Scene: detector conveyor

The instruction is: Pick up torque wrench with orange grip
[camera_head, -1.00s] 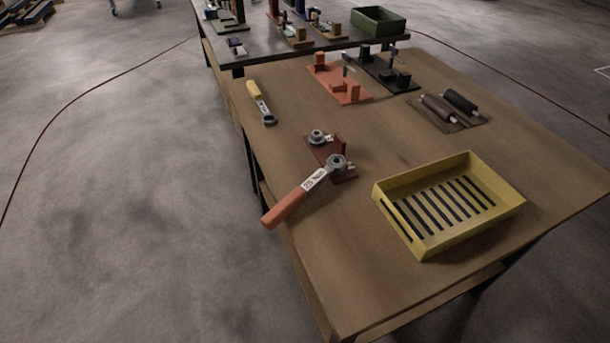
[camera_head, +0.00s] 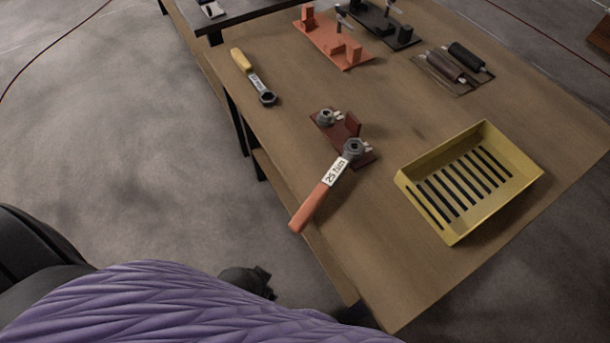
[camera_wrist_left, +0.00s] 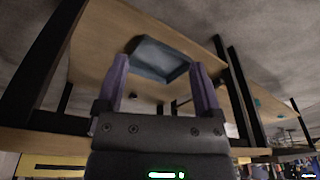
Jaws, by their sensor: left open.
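The torque wrench with orange grip (camera_head: 311,206) lies on the wooden table in the head view. Its white label reads about "25 N·m". Its grey ring head rests over a dark red fixture (camera_head: 327,125), and its grip end points toward the table's near left edge. My left gripper (camera_wrist_left: 161,75) shows in the left wrist view with two purple fingers apart and nothing between them. It is away from the wrench, which I cannot make out in that view. My right gripper is not in view.
A yellow slotted tray (camera_head: 422,211) stands right of the wrench. A yellow-grip wrench (camera_head: 242,61) lies farther back left. Behind are an orange fixture (camera_head: 322,41), a black fixture (camera_head: 377,24) and dark rollers (camera_head: 444,67). Bare tabletop lies between wrench and tray.

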